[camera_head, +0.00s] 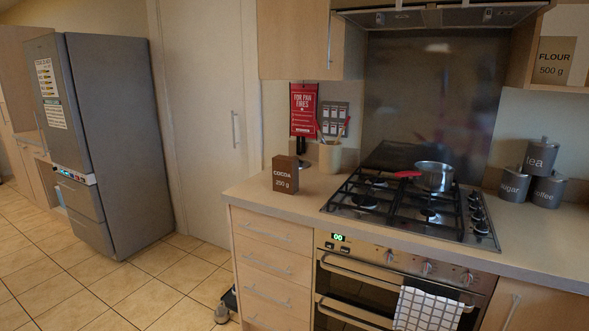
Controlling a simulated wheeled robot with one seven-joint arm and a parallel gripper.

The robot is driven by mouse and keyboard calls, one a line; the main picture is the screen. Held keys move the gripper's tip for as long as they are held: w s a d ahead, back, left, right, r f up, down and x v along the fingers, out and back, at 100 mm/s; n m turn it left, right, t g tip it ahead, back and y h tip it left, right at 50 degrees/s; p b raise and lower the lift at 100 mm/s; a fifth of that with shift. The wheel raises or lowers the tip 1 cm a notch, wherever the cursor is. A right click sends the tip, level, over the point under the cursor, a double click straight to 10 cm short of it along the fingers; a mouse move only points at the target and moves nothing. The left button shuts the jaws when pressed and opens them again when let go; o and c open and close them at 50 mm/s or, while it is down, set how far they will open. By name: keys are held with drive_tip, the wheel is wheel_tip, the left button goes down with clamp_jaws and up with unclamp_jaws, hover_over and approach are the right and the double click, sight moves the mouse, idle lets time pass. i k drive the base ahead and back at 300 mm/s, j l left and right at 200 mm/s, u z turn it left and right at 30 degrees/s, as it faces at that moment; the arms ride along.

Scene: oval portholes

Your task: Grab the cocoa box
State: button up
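The cocoa box (285,175) is a small dark brown box with white "COCOA 250 g" lettering. It stands upright on the light countertop (262,203), near the counter's left end and left of the gas hob. Nothing touches its front face. My gripper is not in view in the head view.
A utensil pot (330,157) stands behind the box to the right. The gas hob (410,208) holds a saucepan (433,176) with a red handle. Canisters (541,157) stand at far right. A fridge (108,145) is at left, with open tiled floor before it.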

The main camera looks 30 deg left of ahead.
sight(285, 168)
drive_tip(key=i+j+u, duration=0.35)
drive_tip(key=i+j, duration=0.2)
drive_tip(key=j, duration=0.15)
drive_tip(key=i+j+u, duration=0.4)
drive_tip(key=i+j, duration=0.15)
drive_tip(key=i, duration=0.05)
